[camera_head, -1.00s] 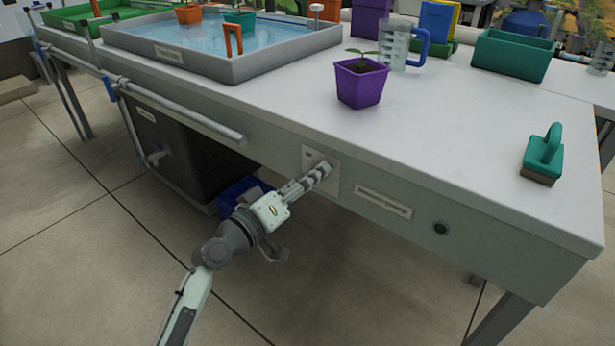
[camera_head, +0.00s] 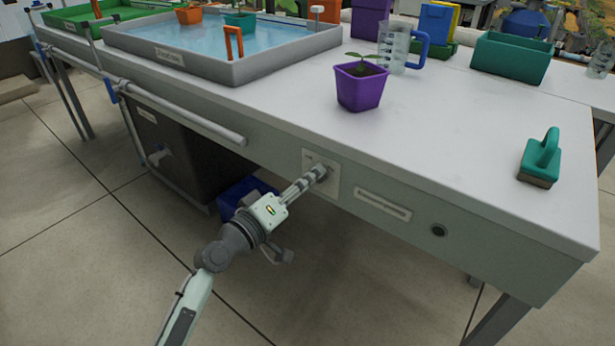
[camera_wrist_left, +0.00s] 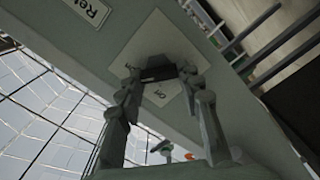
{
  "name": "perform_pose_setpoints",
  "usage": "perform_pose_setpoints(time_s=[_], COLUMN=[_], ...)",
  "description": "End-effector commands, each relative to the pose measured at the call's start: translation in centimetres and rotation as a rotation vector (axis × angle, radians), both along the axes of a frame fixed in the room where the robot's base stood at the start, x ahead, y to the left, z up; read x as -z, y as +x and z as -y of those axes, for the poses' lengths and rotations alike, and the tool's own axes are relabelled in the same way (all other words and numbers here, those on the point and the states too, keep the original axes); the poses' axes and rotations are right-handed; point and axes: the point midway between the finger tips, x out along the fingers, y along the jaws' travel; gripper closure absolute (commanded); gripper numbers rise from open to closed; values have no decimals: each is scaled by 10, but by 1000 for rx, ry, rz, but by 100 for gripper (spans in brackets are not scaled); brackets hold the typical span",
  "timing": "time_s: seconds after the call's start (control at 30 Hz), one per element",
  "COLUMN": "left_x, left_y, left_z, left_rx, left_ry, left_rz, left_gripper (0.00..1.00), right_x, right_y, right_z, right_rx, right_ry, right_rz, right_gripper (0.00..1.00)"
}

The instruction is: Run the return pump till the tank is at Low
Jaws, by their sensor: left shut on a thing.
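My left gripper (camera_head: 322,173) is at a pale switch plate (camera_head: 333,187) on the bench's front face. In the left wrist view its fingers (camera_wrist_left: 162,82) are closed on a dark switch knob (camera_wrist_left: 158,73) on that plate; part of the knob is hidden. A small word on the plate (camera_wrist_left: 141,45) is too blurred to read surely. A label (camera_wrist_left: 86,10) beginning "Ret" is beside the plate. A dark tank (camera_head: 188,160) with a tap stands under the bench; its level does not show. My right gripper is not in view.
A grey tray (camera_head: 235,73) of water is set on the bench (camera_head: 450,150). A purple pot (camera_head: 360,88), a clear jug (camera_head: 393,50) and a green-handled brush (camera_head: 541,158) stand on top. A pipe (camera_head: 190,118) runs along the front. A blue bin (camera_head: 240,196) is below.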

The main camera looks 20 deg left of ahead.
Motion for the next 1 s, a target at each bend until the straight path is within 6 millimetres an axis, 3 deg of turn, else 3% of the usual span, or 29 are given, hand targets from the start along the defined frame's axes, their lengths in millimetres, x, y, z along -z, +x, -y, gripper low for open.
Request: perform_pose_setpoints(time_s=[0.13, 0.4, 1.0], left_x=[-1, 0, 3], left_y=[0, 0, 0], left_z=[-1, -1, -1], left_rx=[0, 0, -1], left_ry=[-119, -362, -899], left_rz=[-47, -134, -327], left_gripper=[93, 93, 93], right_x=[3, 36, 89], right_y=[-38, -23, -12], right_z=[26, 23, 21], right_rx=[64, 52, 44], right_ry=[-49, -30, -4], right_rz=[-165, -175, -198], right_gripper=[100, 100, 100])
